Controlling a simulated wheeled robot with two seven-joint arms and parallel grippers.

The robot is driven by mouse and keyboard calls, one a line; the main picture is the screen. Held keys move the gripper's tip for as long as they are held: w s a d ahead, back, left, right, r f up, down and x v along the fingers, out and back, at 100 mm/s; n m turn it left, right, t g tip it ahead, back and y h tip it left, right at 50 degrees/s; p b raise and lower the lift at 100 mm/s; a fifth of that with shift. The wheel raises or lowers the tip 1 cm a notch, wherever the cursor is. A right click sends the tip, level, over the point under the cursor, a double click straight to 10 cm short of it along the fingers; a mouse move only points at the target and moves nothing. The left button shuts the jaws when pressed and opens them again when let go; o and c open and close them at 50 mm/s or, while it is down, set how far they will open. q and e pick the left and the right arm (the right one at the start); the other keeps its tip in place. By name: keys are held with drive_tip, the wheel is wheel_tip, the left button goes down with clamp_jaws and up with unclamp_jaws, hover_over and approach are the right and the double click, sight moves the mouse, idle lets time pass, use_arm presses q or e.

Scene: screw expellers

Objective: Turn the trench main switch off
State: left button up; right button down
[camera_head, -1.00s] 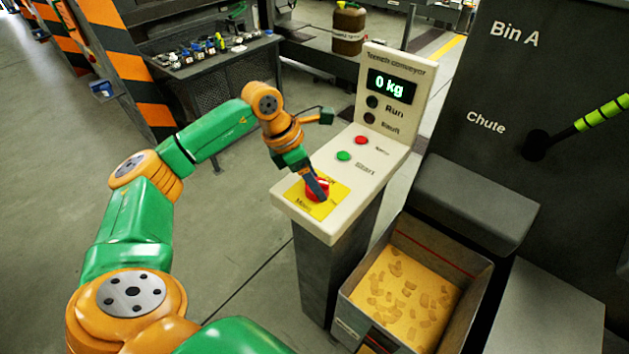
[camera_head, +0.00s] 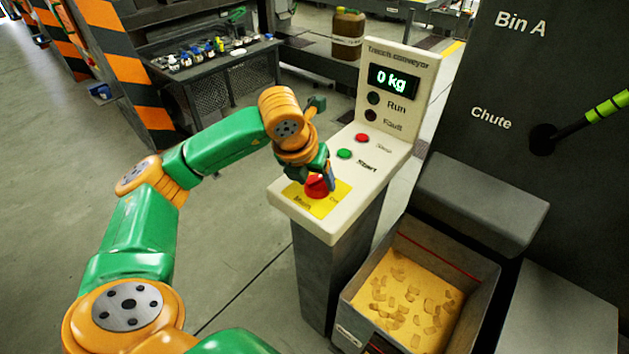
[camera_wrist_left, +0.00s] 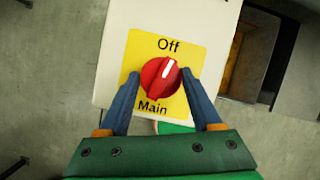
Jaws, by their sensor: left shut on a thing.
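The trench main switch is a red round knob (camera_head: 316,187) on a yellow plate (camera_head: 303,205) at the near end of the white conveyor panel. In the left wrist view the red knob (camera_wrist_left: 153,84) carries a white mark that points up and slightly right, towards the word "Off" on the yellow plate (camera_wrist_left: 140,45). My left gripper (camera_head: 325,180) is at the knob. In the left wrist view the blue fingers of my left gripper (camera_wrist_left: 160,74) stand on either side of the knob, shut on it. My right gripper is not in view.
The panel's upright part shows a "0 kg" display (camera_head: 391,79). A green Start button (camera_head: 345,154) and a red button (camera_head: 362,138) sit beyond the switch. A bin of yellowish material (camera_head: 470,268) stands to the right. The floor to the left is open.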

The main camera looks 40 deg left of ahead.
use_arm(q)
drive_tip(key=shift+d+n+y+b, duration=0.1)
drive_tip(key=shift+n+y+b, duration=0.35)
drive_tip(key=shift+n, duration=0.95)
drive_tip(key=o, duration=1.4)
drive_tip(key=shift+c, duration=0.2)
drive_tip(key=p+v, duration=0.1)
drive_tip(key=v, duration=0.5)
drive_tip(key=shift+d+r, duration=0.1)
drive_tip(key=shift+r, duration=0.2)
drive_tip(key=shift+s+r, duration=0.2)
drive_tip(key=shift+s, duration=0.05)
